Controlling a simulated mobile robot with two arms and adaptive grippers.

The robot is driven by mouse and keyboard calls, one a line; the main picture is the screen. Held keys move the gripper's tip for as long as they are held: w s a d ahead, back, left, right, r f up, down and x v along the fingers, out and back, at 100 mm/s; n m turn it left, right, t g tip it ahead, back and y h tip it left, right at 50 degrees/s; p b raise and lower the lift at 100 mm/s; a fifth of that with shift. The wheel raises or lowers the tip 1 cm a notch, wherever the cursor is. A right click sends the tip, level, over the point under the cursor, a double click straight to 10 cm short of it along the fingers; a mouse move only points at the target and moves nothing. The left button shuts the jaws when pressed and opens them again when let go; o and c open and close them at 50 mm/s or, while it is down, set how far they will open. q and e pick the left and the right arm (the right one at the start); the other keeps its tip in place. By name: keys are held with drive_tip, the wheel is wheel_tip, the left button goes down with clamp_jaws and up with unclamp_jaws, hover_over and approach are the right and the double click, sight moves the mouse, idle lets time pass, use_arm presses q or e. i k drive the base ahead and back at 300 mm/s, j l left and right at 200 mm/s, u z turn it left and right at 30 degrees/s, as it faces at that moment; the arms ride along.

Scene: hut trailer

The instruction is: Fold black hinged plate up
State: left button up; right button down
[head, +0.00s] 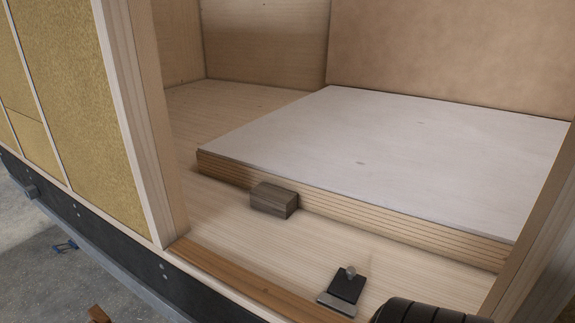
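The black hinged plate (347,285) is a small dark square in the lower right of the head view. It appears to lie low and nearly flat on the light wooden floor, just behind the brown doorway sill. A grey metal strip (336,305) runs along its near edge. A small pale, shiny knob-like piece (350,271) stands at its far edge. I cannot make out the hinge itself.
A stack of pale boards (400,150) lies behind the plate. A dark wooden block (273,199) sits against its front edge. The brown sill (225,282) runs in front. Wooden posts stand at left (140,120) and right (535,240). Floor between block and plate is clear.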

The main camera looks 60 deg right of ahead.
sight(347, 286)
drive_tip(key=z, duration=2.2)
